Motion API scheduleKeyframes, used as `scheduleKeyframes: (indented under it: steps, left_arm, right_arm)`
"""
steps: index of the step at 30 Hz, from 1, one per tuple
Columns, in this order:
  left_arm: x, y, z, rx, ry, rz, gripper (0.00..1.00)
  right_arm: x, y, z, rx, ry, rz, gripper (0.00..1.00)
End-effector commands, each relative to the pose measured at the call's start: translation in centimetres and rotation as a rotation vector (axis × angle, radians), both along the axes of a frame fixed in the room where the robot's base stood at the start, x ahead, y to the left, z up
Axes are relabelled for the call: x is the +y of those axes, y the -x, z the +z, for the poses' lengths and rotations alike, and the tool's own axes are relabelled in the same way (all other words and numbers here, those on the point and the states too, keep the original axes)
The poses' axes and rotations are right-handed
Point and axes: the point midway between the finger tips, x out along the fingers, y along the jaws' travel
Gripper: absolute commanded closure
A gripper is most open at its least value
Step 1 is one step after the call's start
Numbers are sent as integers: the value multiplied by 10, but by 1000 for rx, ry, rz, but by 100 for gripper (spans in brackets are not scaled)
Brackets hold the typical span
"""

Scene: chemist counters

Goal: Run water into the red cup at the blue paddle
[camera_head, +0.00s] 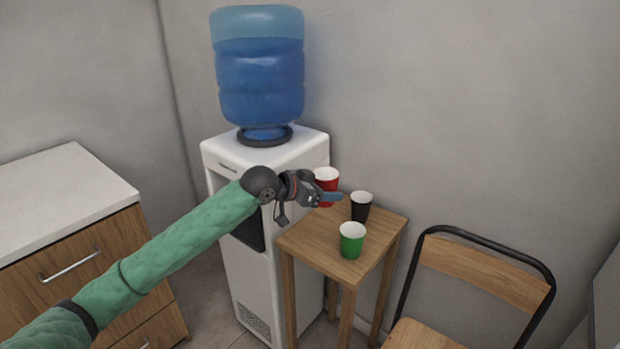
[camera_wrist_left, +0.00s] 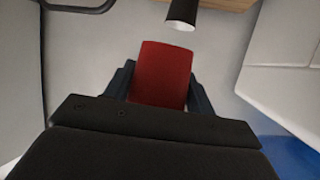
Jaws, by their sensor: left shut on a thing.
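The red cup (camera_head: 327,178) is in my left gripper (camera_head: 330,197), above the small wooden table beside the dispenser. In the left wrist view the red cup (camera_wrist_left: 162,74) sits between the two dark fingers of the left gripper (camera_wrist_left: 160,88), which is shut on it. The white water dispenser (camera_head: 248,283) stands left of the table with a blue water bottle (camera_head: 260,75) on top. My left arm and hand cover part of its front, and the blue paddle cannot be made out. My right gripper is not in view.
A black cup (camera_head: 361,206) and a green cup (camera_head: 351,241) stand on the wooden table (camera_head: 312,241). The black cup also shows in the left wrist view (camera_wrist_left: 182,12). A chair (camera_head: 480,268) is at the right, a drawer counter (camera_head: 62,200) at the left.

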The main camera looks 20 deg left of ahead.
Motion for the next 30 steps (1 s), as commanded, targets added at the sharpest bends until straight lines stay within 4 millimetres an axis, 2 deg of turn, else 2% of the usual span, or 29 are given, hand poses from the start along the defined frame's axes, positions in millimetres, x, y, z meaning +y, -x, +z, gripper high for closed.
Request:
scheduleKeyframes:
  steps: [1, 5, 12, 18, 30]
  left_arm:
    - [-5, 10, -3, 0, 4, 34, 66]
    - [-7, 28, -4, 0, 5, 148, 66]
    - [5, 53, 1, 0, 2, 336, 66]
    - [10, 61, 3, 1, 0, 399, 66]
    - [11, 61, 3, 0, -1, 399, 66]
  right_arm:
    - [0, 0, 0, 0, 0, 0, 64]
    - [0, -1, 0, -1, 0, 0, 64]
    - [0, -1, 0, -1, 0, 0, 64]
    - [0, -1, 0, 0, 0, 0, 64]
    - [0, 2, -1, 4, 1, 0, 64]
